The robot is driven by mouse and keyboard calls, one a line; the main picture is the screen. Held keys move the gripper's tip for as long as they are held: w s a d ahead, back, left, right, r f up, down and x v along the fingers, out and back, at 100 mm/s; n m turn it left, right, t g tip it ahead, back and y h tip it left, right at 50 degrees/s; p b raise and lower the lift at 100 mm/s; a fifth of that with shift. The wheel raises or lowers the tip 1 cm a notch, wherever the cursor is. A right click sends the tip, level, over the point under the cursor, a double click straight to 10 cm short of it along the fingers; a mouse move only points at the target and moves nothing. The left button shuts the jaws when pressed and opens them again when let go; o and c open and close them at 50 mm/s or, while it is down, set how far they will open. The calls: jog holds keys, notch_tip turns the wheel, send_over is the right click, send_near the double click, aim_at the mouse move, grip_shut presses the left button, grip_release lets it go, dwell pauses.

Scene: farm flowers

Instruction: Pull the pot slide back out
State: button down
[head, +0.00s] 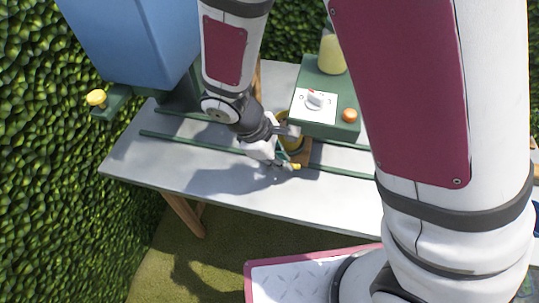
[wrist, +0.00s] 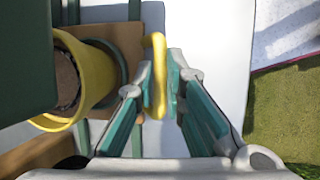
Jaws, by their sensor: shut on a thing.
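The pot slide is a brown wooden board (wrist: 127,42) with a dark green ring on it. It also shows in the head view (head: 304,153). A yellow pot (wrist: 84,86) filled with brown soil stands on the board, partly hidden under a green housing. The pot also shows in the head view (head: 291,143), partly behind my gripper. A yellow handle (wrist: 156,60) is at the slide's front edge. My gripper (wrist: 161,88) is shut on this handle, one finger on each side. In the head view my gripper (head: 279,162) is low over the table, in front of the housing.
Green rails (head: 190,142) run along the grey table (head: 225,188). The green housing (head: 327,75) bears a white dial (head: 315,99), an orange button (head: 349,115) and a pale yellow container (head: 332,53). A blue hopper (head: 130,40) with a yellow knob (head: 97,98) stands left. The table's front strip is clear.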

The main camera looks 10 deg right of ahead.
jog(key=shift+s+d, duration=0.1)
jog(key=shift+d, duration=0.1)
jog(key=c, duration=1.7)
grip_release()
jog(key=shift+o, duration=0.2)
jog(key=v, duration=1.2)
